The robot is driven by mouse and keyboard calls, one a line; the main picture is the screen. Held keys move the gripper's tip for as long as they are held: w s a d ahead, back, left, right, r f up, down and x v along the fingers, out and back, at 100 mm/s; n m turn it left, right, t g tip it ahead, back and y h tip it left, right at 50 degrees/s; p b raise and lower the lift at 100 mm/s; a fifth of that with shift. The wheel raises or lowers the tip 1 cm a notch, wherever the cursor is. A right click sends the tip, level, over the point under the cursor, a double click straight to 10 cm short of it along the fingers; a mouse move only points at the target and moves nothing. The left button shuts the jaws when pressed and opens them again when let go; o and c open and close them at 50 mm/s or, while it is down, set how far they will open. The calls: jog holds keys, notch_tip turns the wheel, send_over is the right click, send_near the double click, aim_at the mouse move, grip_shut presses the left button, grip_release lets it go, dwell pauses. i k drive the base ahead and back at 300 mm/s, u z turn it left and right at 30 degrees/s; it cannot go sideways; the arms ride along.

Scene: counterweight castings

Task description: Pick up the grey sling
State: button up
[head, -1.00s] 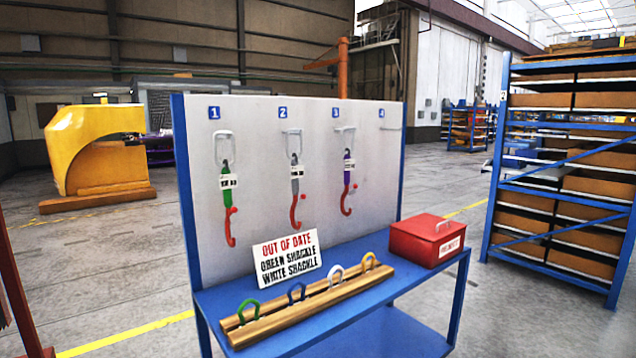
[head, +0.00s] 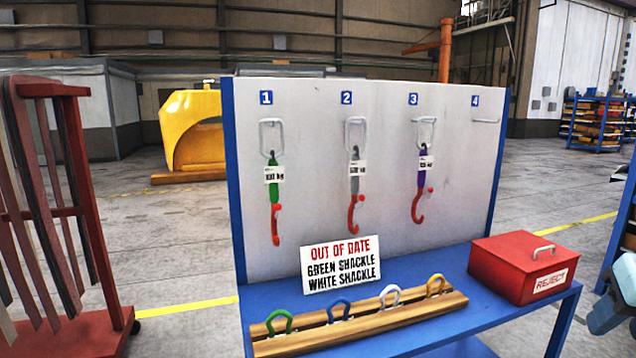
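The grey sling (head: 354,184) hangs at position 2 on the pale board (head: 460,190). It has a metal loop at the top, a white tag and a red hook at the bottom. A green sling (head: 274,193) hangs at position 1 and a purple one (head: 422,180) at position 3. Position 4 has only an empty peg (head: 486,121). A blue-grey part at the right edge looks like part of my arm, perhaps with my gripper (head: 609,311). It is cut off by the frame, well away from the grey sling, and its opening does not show.
Below the board, a blue bench (head: 400,338) holds a wooden rack (head: 375,318) with several coloured shackles, a sign (head: 341,264) and a red reject box (head: 522,267). A red stand with hanging straps (head: 95,220) is at left. Floor behind is open.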

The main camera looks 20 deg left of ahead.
aim_at(356, 167)
jog(key=u, duration=0.5)
jog(key=i, duration=0.95)
jog(key=u, duration=0.7)
jog(key=k, duration=0.85)
jog(key=u, duration=0.2)
jog(key=i, duration=0.9)
jog(key=z, duration=0.1)
